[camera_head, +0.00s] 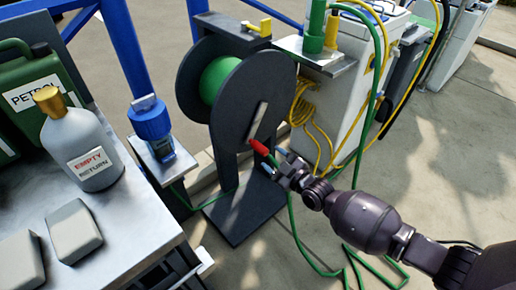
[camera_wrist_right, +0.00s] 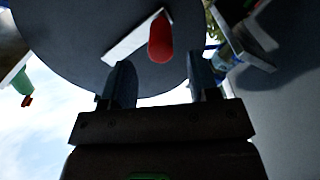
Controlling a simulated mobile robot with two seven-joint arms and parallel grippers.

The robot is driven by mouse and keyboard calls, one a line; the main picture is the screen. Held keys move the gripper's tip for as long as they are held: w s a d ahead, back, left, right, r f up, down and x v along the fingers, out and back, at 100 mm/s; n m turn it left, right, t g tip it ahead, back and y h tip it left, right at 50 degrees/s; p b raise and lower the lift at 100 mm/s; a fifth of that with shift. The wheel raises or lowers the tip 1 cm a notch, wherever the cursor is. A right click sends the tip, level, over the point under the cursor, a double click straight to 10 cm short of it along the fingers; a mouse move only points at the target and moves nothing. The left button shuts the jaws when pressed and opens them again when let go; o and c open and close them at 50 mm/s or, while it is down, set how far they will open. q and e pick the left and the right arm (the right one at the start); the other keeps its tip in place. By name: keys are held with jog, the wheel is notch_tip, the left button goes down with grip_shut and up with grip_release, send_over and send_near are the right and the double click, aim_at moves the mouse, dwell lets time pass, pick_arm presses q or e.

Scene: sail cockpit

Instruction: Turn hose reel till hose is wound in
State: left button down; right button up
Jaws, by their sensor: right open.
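The hose reel (camera_head: 248,108) has dark round side plates and a green drum (camera_head: 217,80), on a dark upright stand with a flat foot. A pale crank arm (camera_head: 258,119) sits on its near face and ends in a red handle (camera_head: 262,149). Green hose (camera_head: 297,238) lies loose on the ground, partly behind my right arm. My right gripper (camera_head: 276,164) is at the red handle in the head view. In the right wrist view the red handle (camera_wrist_right: 161,41) stands just beyond and between the two open fingertips (camera_wrist_right: 160,85). My left gripper is not in view.
At left a metal bench (camera_head: 130,215) holds a grey bottle (camera_head: 80,145), a green petrol can (camera_head: 38,90) and grey blocks (camera_head: 75,232). A blue post (camera_head: 128,50) stands behind. A white cabinet (camera_head: 345,105) with yellow hose (camera_head: 303,105) stands right of the reel.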

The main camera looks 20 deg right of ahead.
aim_at(259, 148)
jog(key=x, duration=0.2)
jog(key=b+x, duration=0.1)
jog(key=x, duration=0.2)
jog(key=shift+w+a+f, duration=0.15)
jog(key=shift+w+f, duration=0.1)
jog(key=shift+w+a+r+b, duration=0.2)
jog(key=shift+w+b, duration=0.1)
jog(key=shift+w, duration=0.2)
jog(key=shift+c, duration=0.3)
grip_shut()
